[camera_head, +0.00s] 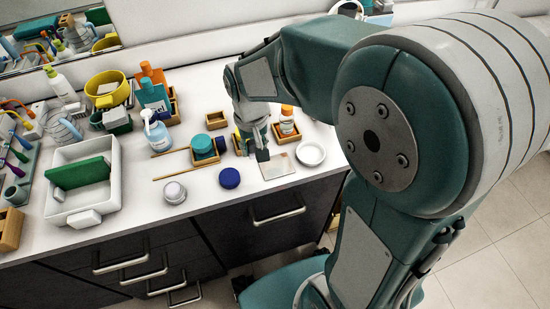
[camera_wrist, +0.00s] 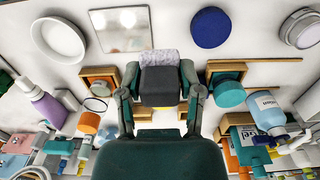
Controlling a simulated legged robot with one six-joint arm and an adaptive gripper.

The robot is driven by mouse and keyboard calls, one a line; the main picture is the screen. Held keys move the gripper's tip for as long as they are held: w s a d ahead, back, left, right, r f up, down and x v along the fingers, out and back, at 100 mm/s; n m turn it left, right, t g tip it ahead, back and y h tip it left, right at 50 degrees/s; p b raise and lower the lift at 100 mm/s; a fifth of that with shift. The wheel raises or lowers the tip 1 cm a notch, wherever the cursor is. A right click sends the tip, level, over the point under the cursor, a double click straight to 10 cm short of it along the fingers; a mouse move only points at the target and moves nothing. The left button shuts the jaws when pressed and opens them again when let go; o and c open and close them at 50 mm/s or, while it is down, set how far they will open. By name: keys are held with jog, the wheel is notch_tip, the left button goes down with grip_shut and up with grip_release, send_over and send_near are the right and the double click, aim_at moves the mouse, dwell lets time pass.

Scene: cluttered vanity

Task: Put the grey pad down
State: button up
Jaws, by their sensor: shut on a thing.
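The grey pad (camera_wrist: 160,80) is a small block with a dark grey body and a lighter speckled layer along one edge. My gripper (camera_wrist: 160,92) is shut on it, one finger on each side, in the wrist view. In the head view my gripper (camera_head: 260,145) points down over the vanity top, near its front. The pad (camera_head: 262,155) shows there only as a small dark patch at the fingertips. Wooden edges show around the pad in the wrist view, from a small tray behind it. I cannot tell whether the pad touches anything below.
A square mirror-like tile (camera_head: 278,166) and a white dish (camera_head: 310,153) lie close by. A blue disc (camera_head: 229,178) and a white jar (camera_head: 174,193) stand toward the front. Bare counter lies between the small items.

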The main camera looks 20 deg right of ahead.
send_over(276, 165)
jog(key=f, duration=0.5)
jog(key=shift+a+f, duration=0.2)
jog(key=shift+a, duration=0.15)
jog(key=shift+d+f, duration=0.2)
jog(key=shift+f, duration=0.8)
jog(key=shift+d+f, duration=0.15)
jog(key=shift+f, duration=0.8)
jog(key=o, duration=1.1)
jog(key=shift+w, duration=0.1)
